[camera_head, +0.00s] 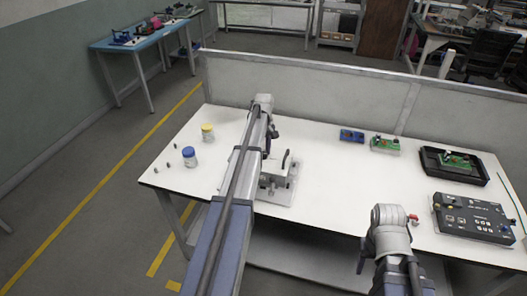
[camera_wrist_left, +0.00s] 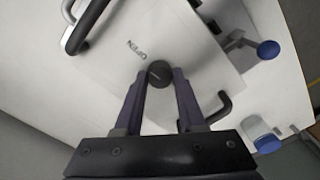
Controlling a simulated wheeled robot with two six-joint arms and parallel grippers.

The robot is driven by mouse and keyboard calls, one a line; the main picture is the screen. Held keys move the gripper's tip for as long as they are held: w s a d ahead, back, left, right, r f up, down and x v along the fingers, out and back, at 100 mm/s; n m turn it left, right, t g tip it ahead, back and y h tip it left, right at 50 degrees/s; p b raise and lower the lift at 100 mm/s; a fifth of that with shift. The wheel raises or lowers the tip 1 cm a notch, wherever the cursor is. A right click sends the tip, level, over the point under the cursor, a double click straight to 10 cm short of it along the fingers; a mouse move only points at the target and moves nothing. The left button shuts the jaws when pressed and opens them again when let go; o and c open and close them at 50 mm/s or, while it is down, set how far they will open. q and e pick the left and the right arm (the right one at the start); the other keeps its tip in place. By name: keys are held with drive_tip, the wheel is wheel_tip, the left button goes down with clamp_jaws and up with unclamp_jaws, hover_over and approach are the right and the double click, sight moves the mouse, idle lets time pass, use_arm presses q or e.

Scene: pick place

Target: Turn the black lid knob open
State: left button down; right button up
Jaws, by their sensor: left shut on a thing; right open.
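The white box (camera_head: 279,184) stands on the white table, partly hidden by my left arm in the head view. In the left wrist view its white top (camera_wrist_left: 195,45) carries the printed word OPEN and the round black lid knob (camera_wrist_left: 160,73). My left gripper (camera_wrist_left: 160,80) is shut on this knob, one finger on each side. Black handles (camera_wrist_left: 220,107) stand on both sides of the knob. In the head view, my left gripper (camera_head: 267,148) points down at the box, mostly hidden. My right gripper (camera_head: 362,258) is low at the table's front edge, mostly hidden, apart from the box.
Left of the box are a blue-lidded jar (camera_head: 190,157), a yellow-lidded jar (camera_head: 207,132) and several small dark parts. On the right are circuit boards (camera_head: 384,144), a black tray (camera_head: 478,177) and a black device (camera_head: 474,217). The table's middle is clear.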

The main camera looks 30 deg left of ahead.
sight(263, 153)
use_arm(q)
drive_tip(key=shift+m, duration=0.5)
idle(0.3)
drive_tip(key=c, duration=0.5)
unclamp_jaws()
drive_tip(key=shift+r, duration=0.1)
wheel_tip(263, 153, up, 8)
drive_tip(key=p, duration=0.8)
drive_tip(key=shift+f, duration=0.2)
